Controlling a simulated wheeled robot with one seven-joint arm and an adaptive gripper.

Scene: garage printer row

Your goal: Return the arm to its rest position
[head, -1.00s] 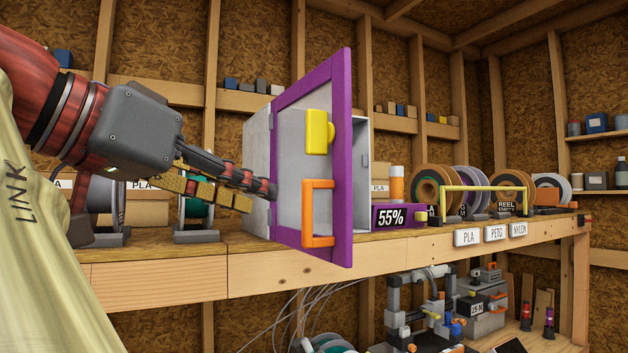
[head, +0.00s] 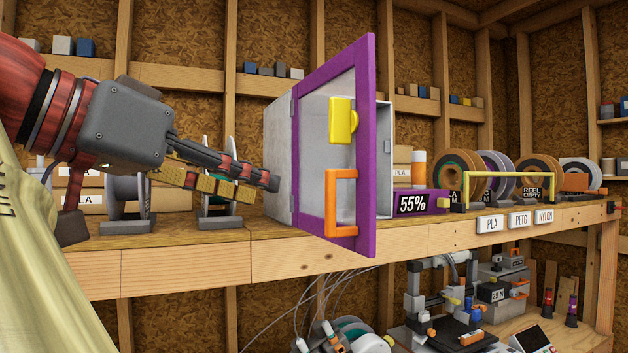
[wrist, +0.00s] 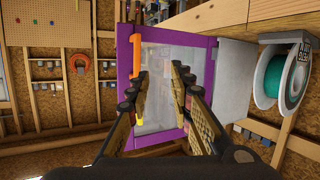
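My gripper (head: 262,190) is in the left half of the head view, at the end of my outstretched arm. Its dark and yellow-brown fingers point toward a grey dry box (head: 279,155) with a purple-framed door (head: 365,150). The door stands ajar and has an orange handle (head: 331,205) and a yellow latch piece (head: 342,120). In the wrist view my gripper (wrist: 161,72) has its fingers apart with nothing between them. The door panel (wrist: 165,60) shows beyond them. In the head view the fingertips appear left of the door frame, not on the handle.
The box stands on a wooden shelf (head: 200,262). Spools stand on both sides, including a green spool (wrist: 268,75). A purple 55% display (head: 418,203) and a yellow bar frame (head: 495,175) are to the right. A printer (head: 445,305) stands below.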

